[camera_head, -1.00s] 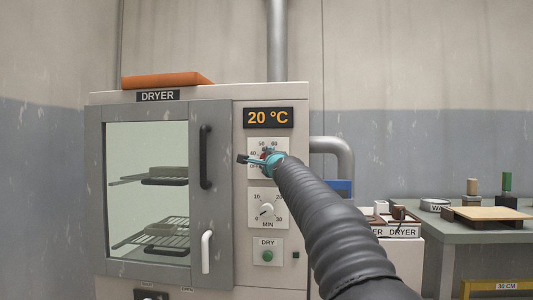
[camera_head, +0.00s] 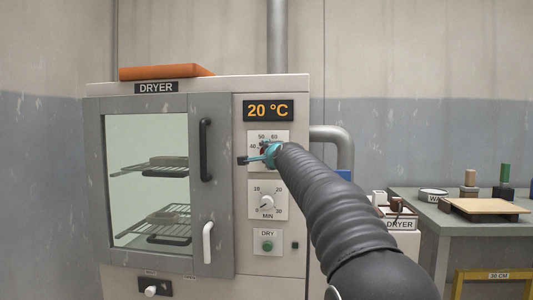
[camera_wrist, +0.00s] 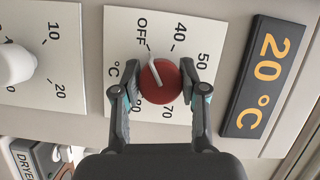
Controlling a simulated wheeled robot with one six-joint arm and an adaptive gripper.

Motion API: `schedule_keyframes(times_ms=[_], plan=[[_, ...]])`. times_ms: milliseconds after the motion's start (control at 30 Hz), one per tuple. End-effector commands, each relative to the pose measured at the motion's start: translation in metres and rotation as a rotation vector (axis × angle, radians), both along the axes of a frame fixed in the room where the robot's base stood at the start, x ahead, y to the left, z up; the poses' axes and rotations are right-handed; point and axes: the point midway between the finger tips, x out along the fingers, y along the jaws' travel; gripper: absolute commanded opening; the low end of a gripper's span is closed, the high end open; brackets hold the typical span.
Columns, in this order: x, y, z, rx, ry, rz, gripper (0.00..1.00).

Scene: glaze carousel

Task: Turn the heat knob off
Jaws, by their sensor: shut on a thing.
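The heat knob (camera_wrist: 161,84) is round and red with a white pointer, on a white dial plate (camera_wrist: 117,25) of the dryer. In the wrist view its pointer lies toward the OFF mark. My gripper (camera_wrist: 160,80) has one finger on each side of the knob and is shut on it. In the head view my gripper (camera_head: 262,156) is at the upper dial, and it and my arm hide most of the knob. The temperature display (camera_head: 268,111) above reads 20 °C.
Below is the white minute knob (camera_head: 267,201), then the green DRY button (camera_head: 267,246). The dryer door (camera_head: 150,265) with its black handle (camera_head: 206,150) is left of the dials and shut. A table (camera_head: 450,225) with several items stands at right.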

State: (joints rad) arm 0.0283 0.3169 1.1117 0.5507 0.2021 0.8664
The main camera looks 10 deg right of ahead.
Motion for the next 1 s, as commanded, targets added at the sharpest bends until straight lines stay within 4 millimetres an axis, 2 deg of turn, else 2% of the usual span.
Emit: schedule_keyframes(times_ms=[100, 133, 200, 233, 667, 767, 1000], plan=[[0.0, 0.0, -0.001, 0.0, 0.001, 0.001, 0.08], [0.0, 0.0, -0.001, 0.0, 0.001, 0.001, 0.45], [0.0, 0.0, -0.001, 0.0, 0.001, 0.001, 0.62], [0.0, 0.0, -0.001, 0.0, 0.001, 0.001, 0.68], [-0.006, -0.001, 0.001, 0.001, 0.0, 0.0, 0.68], [-0.016, -0.002, 0.002, 0.001, -0.001, 0.0, 0.68], [-0.054, -0.004, 0.003, 0.002, -0.001, 0.0, 0.68]])
